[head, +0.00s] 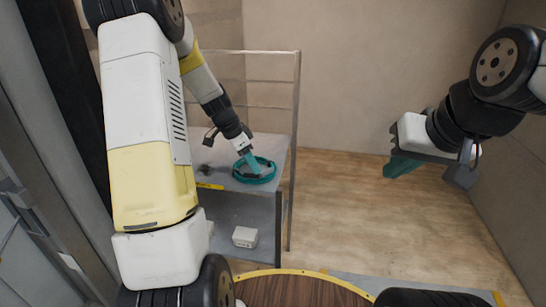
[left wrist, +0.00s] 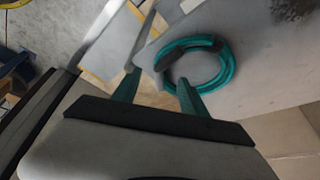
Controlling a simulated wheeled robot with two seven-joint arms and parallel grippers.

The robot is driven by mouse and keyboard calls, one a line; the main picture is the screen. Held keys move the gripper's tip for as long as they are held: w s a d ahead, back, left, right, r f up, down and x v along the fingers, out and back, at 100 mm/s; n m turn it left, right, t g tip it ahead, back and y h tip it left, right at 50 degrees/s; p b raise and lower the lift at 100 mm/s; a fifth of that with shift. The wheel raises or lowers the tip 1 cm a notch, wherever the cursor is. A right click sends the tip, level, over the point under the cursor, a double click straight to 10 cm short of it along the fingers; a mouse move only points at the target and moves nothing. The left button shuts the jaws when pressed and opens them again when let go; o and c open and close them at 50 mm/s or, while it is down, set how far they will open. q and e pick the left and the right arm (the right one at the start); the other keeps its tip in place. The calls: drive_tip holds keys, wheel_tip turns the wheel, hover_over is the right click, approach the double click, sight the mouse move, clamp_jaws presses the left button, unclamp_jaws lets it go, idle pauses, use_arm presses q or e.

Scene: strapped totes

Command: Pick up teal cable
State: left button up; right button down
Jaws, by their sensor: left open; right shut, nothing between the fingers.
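The teal cable (head: 262,179) is a coiled ring with a dark part on it, lying on the grey shelf top (head: 284,150). In the left wrist view the coil (left wrist: 229,70) lies just beyond the fingertips. My left gripper (head: 253,166) is over the coil in the head view. Its two teal fingers (left wrist: 158,82) are spread in the left wrist view, one tip close to the coil's near edge and the other to its left. Whether a finger touches the cable I cannot tell. My right gripper (head: 398,167) is empty and shut, away at the right.
A small dark object (head: 207,169) lies on the shelf top left of the coil. A white box (head: 245,237) sits on the lower level. A metal frame (head: 297,110) rises along the shelf's right side. The wooden floor (head: 350,220) to the right is clear.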

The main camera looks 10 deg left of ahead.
sight(260, 175)
use_arm(q)
drive_tip(key=x, duration=0.8)
drive_tip(key=shift+w+a, duration=0.1)
drive_tip(key=shift+w, duration=0.05)
drive_tip(key=shift+r, duration=0.1)
drive_tip(key=shift+c, duration=0.4)
clamp_jaws()
